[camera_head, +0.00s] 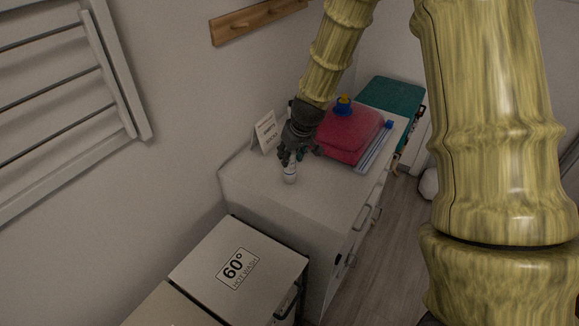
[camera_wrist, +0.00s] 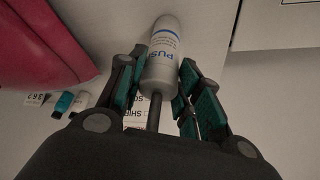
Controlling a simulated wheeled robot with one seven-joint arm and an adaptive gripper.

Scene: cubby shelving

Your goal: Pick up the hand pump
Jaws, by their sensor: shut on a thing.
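The hand pump (camera_head: 290,175) is a small pale bottle with a blue band, near the front left part of the white cabinet top (camera_head: 310,210). In the wrist view the pump (camera_wrist: 162,55) shows blue lettering and a thin dark stem pointing toward my palm. My gripper (camera_head: 292,158) comes down over it from above. In the wrist view my gripper (camera_wrist: 160,82) has its dark, green-padded fingers on both sides of the pump, shut on it. I cannot tell whether its base touches the cabinet top.
A small sign (camera_head: 266,131) stands behind left. A teal case (camera_head: 392,98) is at the far end. A box labelled 60° (camera_head: 240,262) stands in front, lower.

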